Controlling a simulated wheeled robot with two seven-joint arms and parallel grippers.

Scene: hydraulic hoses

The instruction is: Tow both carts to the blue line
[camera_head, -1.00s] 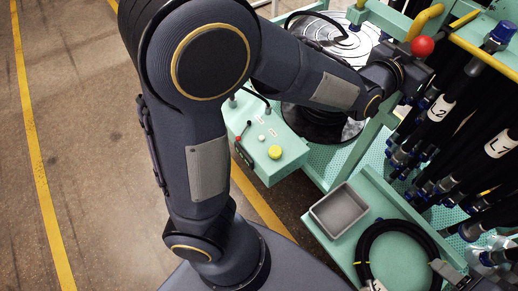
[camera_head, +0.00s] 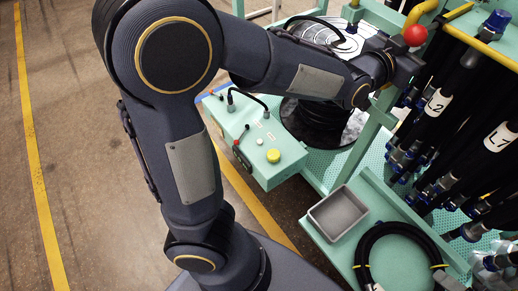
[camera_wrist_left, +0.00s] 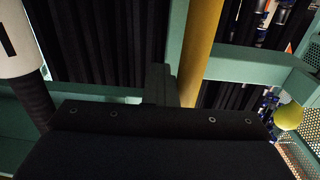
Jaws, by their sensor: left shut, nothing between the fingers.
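A turquoise cart frame (camera_head: 348,160) with hanging black hoses (camera_head: 437,105) stands at the right in the head view. A yellow bar (camera_head: 420,12) is at its top, and it also shows upright in the left wrist view (camera_wrist_left: 203,45). My left gripper (camera_head: 408,62) is at the end of the arm, close to the frame. In the left wrist view its fingers (camera_wrist_left: 160,85) are shut and empty, just left of the yellow bar. A short blue strip (camera_head: 218,90) shows on the floor, partly hidden by my arm. I cannot pick out a second cart. My right gripper is not clearly visible.
A turquoise control box (camera_head: 255,145) with a yellow button stands left of the frame. A grey tray (camera_head: 338,214) and a coiled hose (camera_head: 365,250) lie on a low shelf. Open floor (camera_head: 100,150) lies left.

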